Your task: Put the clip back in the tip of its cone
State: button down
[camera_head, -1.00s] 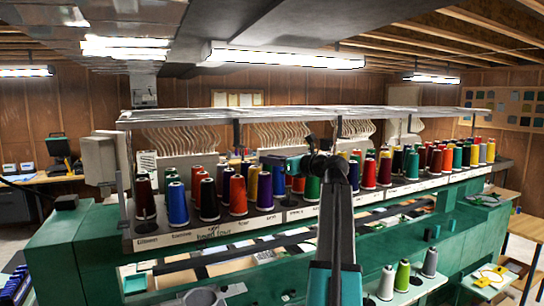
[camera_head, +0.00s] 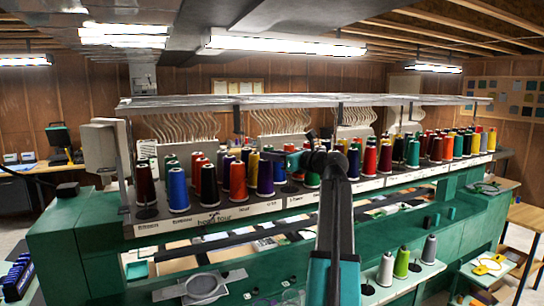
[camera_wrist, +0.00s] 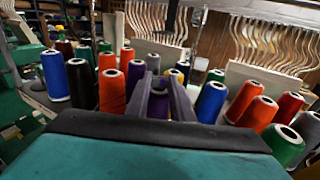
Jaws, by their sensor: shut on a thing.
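My gripper (camera_wrist: 160,82) shows in the wrist view as two dark grey fingers close together, in front of a purple cone (camera_wrist: 158,104). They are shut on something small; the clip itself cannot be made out. Which cone belongs to the clip cannot be told.
A pale overhead rail (camera_head: 230,103) runs above the cones. The rack's white front ledge (camera_head: 240,209) and the green machine body (camera_head: 80,245) lie nearer. Grey, green and white cones (camera_head: 401,262) stand on a lower shelf. Neighbouring cones are close around my fingers.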

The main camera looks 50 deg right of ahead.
jog(key=shift+f, duration=0.25)
dwell(0.6)
jog(key=c, duration=1.5)
grip_release()
jog(key=shift+s, duration=0.1)
jog(key=s+b, duration=0.2)
jog(key=s, duration=0.2)
jog(key=s+b, duration=0.2)
jog(key=s, duration=0.3)
jog(key=s+b, duration=0.2)
jog(key=s, duration=0.2)
jog(key=shift+s+r, duration=0.35)
jog(key=shift+s, duration=0.05)
jog(key=shift+s, duration=0.1)
